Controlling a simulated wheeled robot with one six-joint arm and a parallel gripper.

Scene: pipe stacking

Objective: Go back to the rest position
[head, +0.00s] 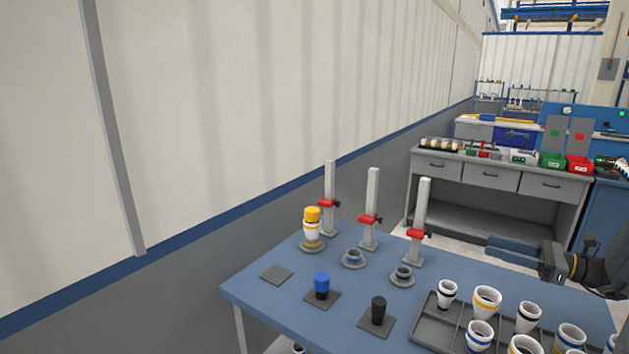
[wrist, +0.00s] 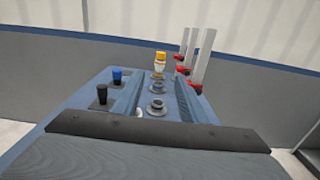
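My gripper (head: 492,246) is at the right of the head view, raised above the table's back right side. Its two bluish fingers point left, appear apart and hold nothing visible. In the wrist view they frame a gap with bases beyond. A white cup with a yellow top (head: 312,225) stands upright on the left round base, and also shows in the wrist view (wrist: 160,63). A blue plug (head: 322,285) and a black plug (head: 378,310) stand on square pads.
A grey tray (head: 431,331) with several white banded cups lies at the table's front right. Three upright posts with red clamps (head: 372,210) stand behind the bases. One square pad (head: 277,275) is bare. A wall runs behind; a workbench (head: 490,176) stands farther back.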

